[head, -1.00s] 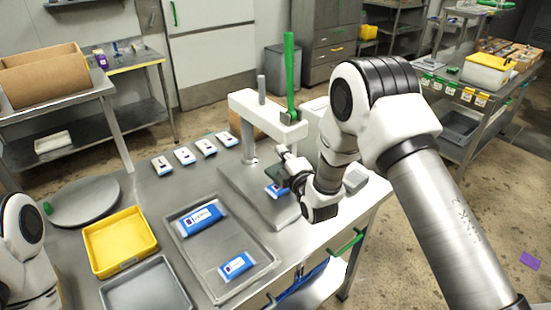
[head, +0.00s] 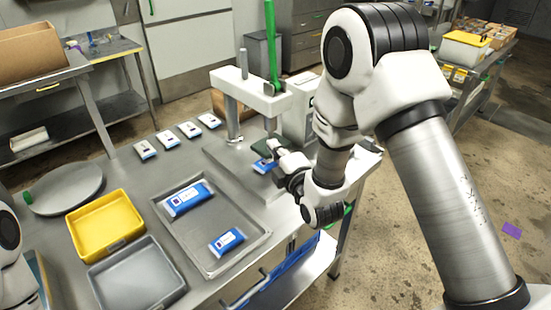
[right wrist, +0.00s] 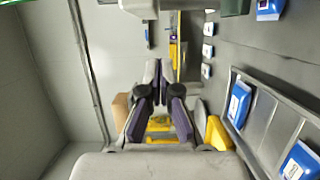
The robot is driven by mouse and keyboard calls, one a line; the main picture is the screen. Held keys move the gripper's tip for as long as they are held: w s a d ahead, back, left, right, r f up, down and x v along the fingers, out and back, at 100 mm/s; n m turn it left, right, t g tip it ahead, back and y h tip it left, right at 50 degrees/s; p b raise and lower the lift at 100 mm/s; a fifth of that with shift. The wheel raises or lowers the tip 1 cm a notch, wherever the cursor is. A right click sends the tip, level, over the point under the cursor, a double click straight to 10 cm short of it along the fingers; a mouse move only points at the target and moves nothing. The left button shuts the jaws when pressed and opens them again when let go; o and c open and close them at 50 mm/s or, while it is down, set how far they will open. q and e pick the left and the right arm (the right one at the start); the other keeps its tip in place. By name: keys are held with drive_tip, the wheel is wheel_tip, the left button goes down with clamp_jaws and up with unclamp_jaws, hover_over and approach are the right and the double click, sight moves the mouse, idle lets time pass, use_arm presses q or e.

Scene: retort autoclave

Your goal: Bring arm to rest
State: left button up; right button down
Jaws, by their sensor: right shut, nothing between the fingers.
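My right arm reaches in from the right of the head view, elbow high, over the right end of the steel table. My right gripper (head: 272,148) is in front of the white press (head: 250,92), beside the upright green lever (head: 271,45). Its fingers (right wrist: 158,85) are shut and empty in the right wrist view. A blue and white pouch (head: 262,166) lies on the press base, partly hidden by the gripper; I cannot tell whether they touch. Only a white joint of my left arm shows at the left edge; its gripper is out of view.
A metal tray (head: 207,268) holds two blue pouches (head: 187,197). A yellow bin (head: 105,224), a grey bin (head: 137,275) and a round plate (head: 64,188) stand to the left. Several small pouches (head: 190,129) lie in a row behind. Open floor lies right of the table.

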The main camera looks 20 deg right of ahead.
drive_tip(key=s+f+m+g, duration=0.2)
drive_tip(key=s+f+g, duration=0.35)
drive_tip(key=f, duration=0.75)
drive_tip(key=s+f+m+g, duration=0.1)
drive_tip(key=s+f+g, duration=0.2)
drive_tip(key=s+f, duration=0.75)
drive_tip(key=s+f+m+g, duration=0.4)
drive_tip(key=s+m, duration=0.4)
drive_tip(key=s, duration=0.2)
drive_tip(key=s+f+m+g, duration=0.5)
drive_tip(key=s+m, duration=0.3)
drive_tip(key=s, duration=0.2)
drive_tip(key=shift+s+d+f+h, duration=0.3)
drive_tip(key=shift+f, duration=0.45)
drive_tip(key=shift+g, duration=0.25)
